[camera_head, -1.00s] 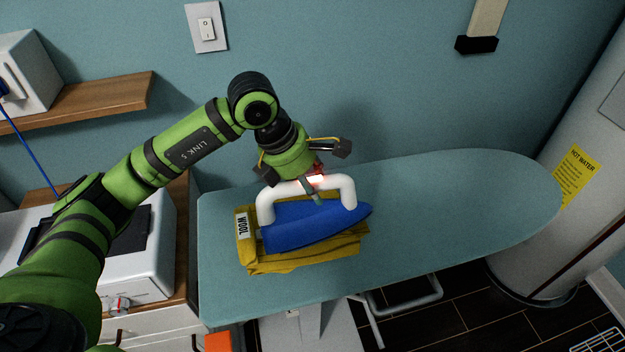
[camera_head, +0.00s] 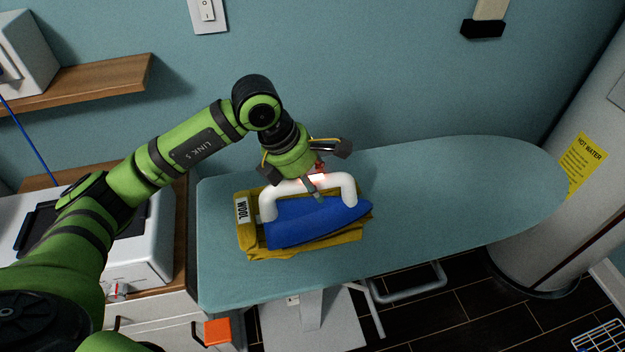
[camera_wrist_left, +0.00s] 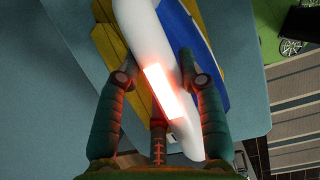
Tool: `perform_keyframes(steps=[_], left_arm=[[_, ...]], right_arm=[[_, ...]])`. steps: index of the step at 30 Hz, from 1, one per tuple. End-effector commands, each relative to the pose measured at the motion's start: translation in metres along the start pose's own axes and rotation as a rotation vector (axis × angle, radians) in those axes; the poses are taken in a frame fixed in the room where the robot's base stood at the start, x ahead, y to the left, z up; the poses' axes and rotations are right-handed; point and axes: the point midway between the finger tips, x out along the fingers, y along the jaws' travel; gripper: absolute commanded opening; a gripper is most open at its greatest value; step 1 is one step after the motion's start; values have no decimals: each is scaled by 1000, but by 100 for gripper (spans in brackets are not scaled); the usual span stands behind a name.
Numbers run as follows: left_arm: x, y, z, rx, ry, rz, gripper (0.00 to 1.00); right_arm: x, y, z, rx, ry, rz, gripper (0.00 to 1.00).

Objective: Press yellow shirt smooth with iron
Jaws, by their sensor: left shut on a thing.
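The blue iron (camera_head: 318,222) with its white handle (camera_head: 268,203) is over the folded yellow shirt (camera_head: 255,193), pointing right. The shirt lies on the ironing board and carries a white WOOL label (camera_head: 241,209). My left gripper (camera_head: 316,186) is shut on the handle from above. In the left wrist view the fingers flank the white handle (camera_wrist_left: 160,50), with the blue body (camera_wrist_left: 195,50) and yellow cloth (camera_wrist_left: 105,60) beyond. The cloth under the iron is hidden, and I cannot tell how firmly the iron touches it. My right gripper is not in view.
The teal ironing board (camera_head: 460,190) is bare to the right of the shirt. A water heater with a yellow HOT WATER sign (camera_head: 583,165) stands at the right. A white appliance (camera_head: 145,250) and a wooden shelf (camera_head: 85,82) are at the left. The wall is close behind.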

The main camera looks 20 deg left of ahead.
Motion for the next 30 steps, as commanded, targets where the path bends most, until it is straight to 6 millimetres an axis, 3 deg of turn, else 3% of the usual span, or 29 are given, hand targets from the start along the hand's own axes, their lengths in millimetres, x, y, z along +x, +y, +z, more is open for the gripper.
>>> perform_keyframes(steps=[30], left_arm=[[4, 1, 0, 2, -12, 6, 0]], right_arm=[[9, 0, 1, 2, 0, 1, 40]])
